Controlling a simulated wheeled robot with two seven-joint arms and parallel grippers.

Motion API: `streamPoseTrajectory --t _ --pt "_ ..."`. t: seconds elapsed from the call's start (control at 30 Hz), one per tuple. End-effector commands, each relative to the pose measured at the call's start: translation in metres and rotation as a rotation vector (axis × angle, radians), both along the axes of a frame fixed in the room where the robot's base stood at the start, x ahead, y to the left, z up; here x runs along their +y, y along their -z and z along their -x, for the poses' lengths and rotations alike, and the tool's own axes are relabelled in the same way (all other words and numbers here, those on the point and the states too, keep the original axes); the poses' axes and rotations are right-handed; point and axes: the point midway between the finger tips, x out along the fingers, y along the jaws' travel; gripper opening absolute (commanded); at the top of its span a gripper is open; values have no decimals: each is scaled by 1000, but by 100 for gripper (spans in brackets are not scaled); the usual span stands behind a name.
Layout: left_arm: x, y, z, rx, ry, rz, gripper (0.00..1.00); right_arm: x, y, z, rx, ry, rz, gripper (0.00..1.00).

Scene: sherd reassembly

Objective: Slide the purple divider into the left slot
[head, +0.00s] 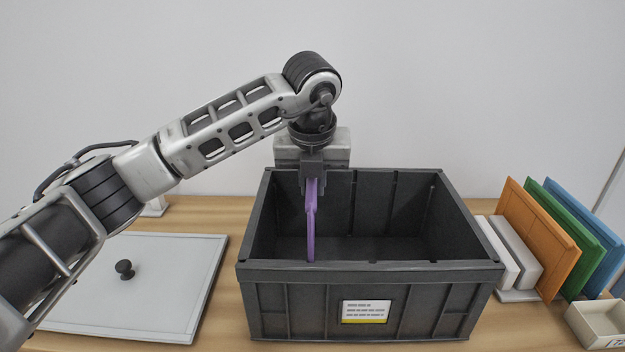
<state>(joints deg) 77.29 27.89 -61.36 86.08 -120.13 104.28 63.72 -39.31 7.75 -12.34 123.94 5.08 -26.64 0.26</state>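The purple divider (310,222) is seen nearly edge-on, upright inside the dark grey crate (280,300), in its left part. My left gripper (312,188) points down over the crate and is shut on the divider's top edge. The divider's lower part drops behind the crate's front wall, so its bottom edge is hidden. I cannot tell whether its edges sit in the left slot. Vertical ribs show on the crate's inner back wall (372,200). My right gripper is not in view.
Orange (538,238), green (575,240) and blue (592,230) panels stand in a rack right of the crate. A small pale tray (598,322) sits at the right front. A flat grey lid (165,285) with a black knob (124,268) lies left of the crate.

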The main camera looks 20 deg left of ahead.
Motion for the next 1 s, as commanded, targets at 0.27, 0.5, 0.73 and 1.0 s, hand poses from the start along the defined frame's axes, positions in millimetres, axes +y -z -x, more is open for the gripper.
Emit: streamPoseTrajectory --t 0.27,0.5,0.73,1.0 --pt "0 13 0 0 0 0 0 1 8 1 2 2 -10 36" --pt "0 22 0 0 0 -1 0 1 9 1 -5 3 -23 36" --pt "0 26 0 -1 0 -1 0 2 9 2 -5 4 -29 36" --pt "0 25 0 0 0 0 0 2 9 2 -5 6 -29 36"
